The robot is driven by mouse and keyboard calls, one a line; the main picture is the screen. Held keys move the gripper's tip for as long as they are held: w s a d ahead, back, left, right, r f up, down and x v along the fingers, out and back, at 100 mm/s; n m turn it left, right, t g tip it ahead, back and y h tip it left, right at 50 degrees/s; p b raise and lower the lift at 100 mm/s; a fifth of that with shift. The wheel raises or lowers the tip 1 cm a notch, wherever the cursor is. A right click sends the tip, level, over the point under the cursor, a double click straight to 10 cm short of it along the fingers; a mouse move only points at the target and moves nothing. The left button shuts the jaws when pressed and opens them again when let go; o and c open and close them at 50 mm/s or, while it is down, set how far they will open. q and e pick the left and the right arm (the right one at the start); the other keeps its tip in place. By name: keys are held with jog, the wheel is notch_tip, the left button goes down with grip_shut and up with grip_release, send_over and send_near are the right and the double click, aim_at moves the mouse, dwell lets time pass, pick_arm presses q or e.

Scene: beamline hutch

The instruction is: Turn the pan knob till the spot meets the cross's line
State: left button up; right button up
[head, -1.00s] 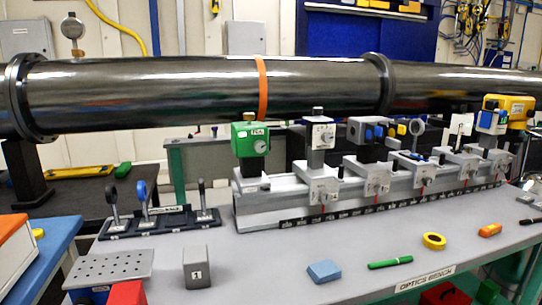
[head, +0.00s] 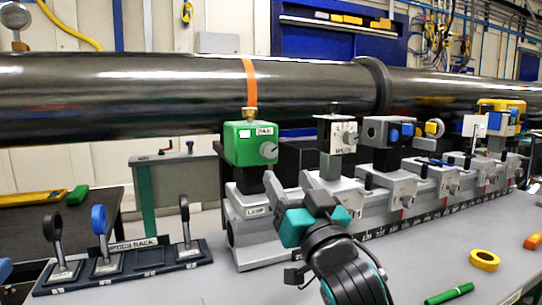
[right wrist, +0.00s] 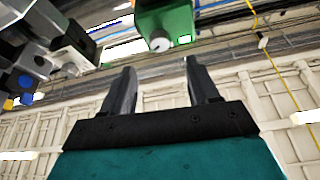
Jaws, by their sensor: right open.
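The green lamp box (head: 243,146), labelled PAN, stands on a post on the bench rail. The small grey pan knob (head: 268,150) is on its front face, with a brass knob on top. My right gripper (head: 288,184) is open and empty, its fingers pointing up just below and in front of the knob. In the right wrist view the knob (right wrist: 160,42) lies beyond the gap between the open fingertips (right wrist: 158,66), apart from them. A pale card (head: 474,125) stands farther along the rail; no spot or cross can be made out on it. My left gripper is out of view.
A dark rack (head: 132,265) with several upright ring-shaped holders stands left of the lamp. Several grey rail units (head: 385,160) stand right of it. A large dark pipe (head: 150,95) runs behind. A green pen (head: 450,293) and yellow tape roll (head: 484,260) lie at the front right.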

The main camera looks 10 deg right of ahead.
aim_at(271, 152)
jog(key=x, duration=0.9)
jog(key=shift+w+b, duration=0.3)
jog(key=shift+c, duration=0.3)
jog(key=c, duration=1)
jog(key=shift+a+r+m+h+p, duration=0.15)
jog(key=shift+m+h+p, duration=0.55)
jog(key=shift+m, duration=0.5)
jog(key=shift+m+h+p, duration=0.6)
jog(key=shift+m+h, duration=0.3)
jog(key=shift+m, duration=0.6)
jog(key=o, duration=1.1)
jog(key=shift+c, duration=0.2)
